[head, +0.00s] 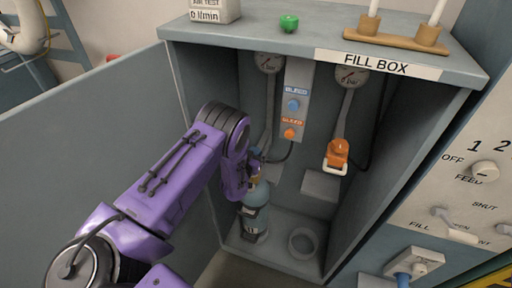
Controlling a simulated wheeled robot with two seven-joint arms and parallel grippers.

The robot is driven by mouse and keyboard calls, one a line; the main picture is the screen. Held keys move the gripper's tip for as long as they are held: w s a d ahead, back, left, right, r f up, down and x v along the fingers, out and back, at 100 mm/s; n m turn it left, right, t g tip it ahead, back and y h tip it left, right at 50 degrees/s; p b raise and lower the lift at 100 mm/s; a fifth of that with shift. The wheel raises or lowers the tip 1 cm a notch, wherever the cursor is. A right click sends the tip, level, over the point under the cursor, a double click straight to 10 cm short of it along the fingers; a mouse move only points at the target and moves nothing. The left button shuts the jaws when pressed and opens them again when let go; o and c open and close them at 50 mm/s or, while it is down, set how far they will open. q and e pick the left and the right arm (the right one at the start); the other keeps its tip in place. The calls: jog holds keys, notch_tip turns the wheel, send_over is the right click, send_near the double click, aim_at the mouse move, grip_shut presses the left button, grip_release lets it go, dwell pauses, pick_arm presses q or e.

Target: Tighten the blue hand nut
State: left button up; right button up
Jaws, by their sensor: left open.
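My left arm reaches from the lower left into the open fill box (400,66). My left gripper (254,166) is at the top of a blue cylinder (256,222) that stands upright on the box floor, at the left. A brass-coloured valve (258,180) shows at the cylinder's neck. The purple wrist hides much of the gripper and part of the valve; the jaws are open. A small dark blue part (257,153) shows just above the valve, by a hose end; I cannot tell for sure that it is the hand nut. My right gripper is out of view.
A blue knob (293,105) and an orange knob (289,133) sit on the box's back panel, with two gauges above. An orange fitting (338,152) hangs to the right. An empty ring holder (302,243) is on the floor. The open door (90,140) is at left.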

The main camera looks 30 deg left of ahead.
pick_arm(q)
jog(key=c, duration=1)
jog(key=shift+o, duration=0.2)
jog(key=shift+y, duration=0.3)
jog(key=n+g+y+b, duration=0.1)
jog(key=y, duration=0.1)
jog(key=n+y+b, duration=0.1)
jog(key=n+y, duration=0.1)
jog(key=n+g+y+b, duration=0.1)
jog(key=shift+s+a+f+g+y, duration=0.1)
jog(key=shift+a+f+g+y, duration=0.1)
jog(key=shift+a+g+y, duration=0.15)
jog(key=n+g+y+b, duration=0.2)
jog(key=n+g+y, duration=0.1)
jog(key=n+g+y+b, duration=0.1)
jog(key=y, duration=0.1)
jog(key=shift+s+a+n, duration=0.15)
jog(key=shift+s+n, duration=0.1)
jog(key=shift+n, duration=0.05)
jog(key=shift+r+n+g+y+b, duration=0.15)
jog(key=shift+n+g+y+b, duration=0.1)
jog(key=shift+n+g+b, duration=0.25)
jog(key=shift+s+a+g, duration=0.1)
jog(key=shift+g, duration=0.25)
